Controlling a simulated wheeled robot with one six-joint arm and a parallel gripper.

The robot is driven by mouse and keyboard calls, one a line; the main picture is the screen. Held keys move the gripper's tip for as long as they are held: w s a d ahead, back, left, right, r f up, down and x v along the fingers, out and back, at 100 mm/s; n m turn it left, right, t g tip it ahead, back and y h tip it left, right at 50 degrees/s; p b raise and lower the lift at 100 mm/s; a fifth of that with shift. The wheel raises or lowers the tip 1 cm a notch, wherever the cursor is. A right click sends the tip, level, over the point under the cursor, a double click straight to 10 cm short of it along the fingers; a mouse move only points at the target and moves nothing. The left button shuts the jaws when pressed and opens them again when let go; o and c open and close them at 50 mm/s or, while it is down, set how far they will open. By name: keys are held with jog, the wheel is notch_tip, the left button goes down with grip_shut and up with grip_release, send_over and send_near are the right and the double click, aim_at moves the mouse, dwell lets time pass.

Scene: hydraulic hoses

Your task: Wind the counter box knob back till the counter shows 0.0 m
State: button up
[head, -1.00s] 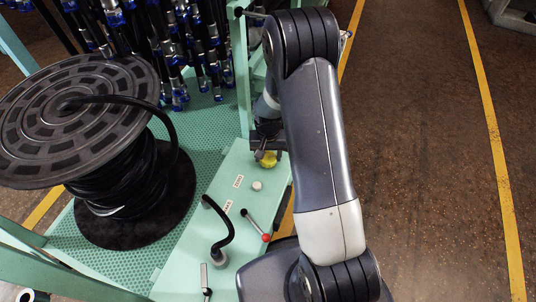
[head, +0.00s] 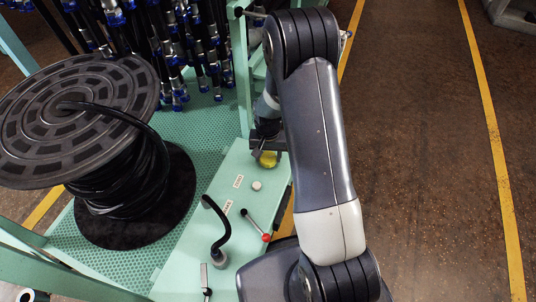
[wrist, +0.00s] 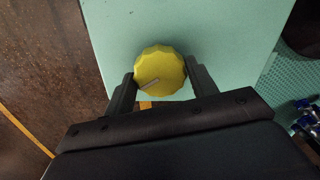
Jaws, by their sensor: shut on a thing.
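The yellow scalloped counter box knob (wrist: 160,70) sits on the mint-green panel, with a grey pointer line toward its lower left in the wrist view. In the head view the knob (head: 267,158) shows near the panel's far end, partly covered by my gripper. My gripper (wrist: 160,82) has one dark finger on each side of the knob and is shut on it. My gripper (head: 266,148) reaches down to it from above in the head view. The counter's reading does not show in either view.
A large hose reel (head: 78,125) is at left. Several hoses with blue-ringed fittings hang behind. Brown floor (head: 430,150) is clear at right.

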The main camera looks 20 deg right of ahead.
aim_at(268, 157)
jog(key=shift+m, duration=1.4)
dwell(2.0)
jog(key=o, duration=1)
jog(key=shift+c, duration=0.2)
notch_tip(268, 157, up, 11)
jog(key=p, duration=0.3)
jog(key=shift+f, duration=0.1)
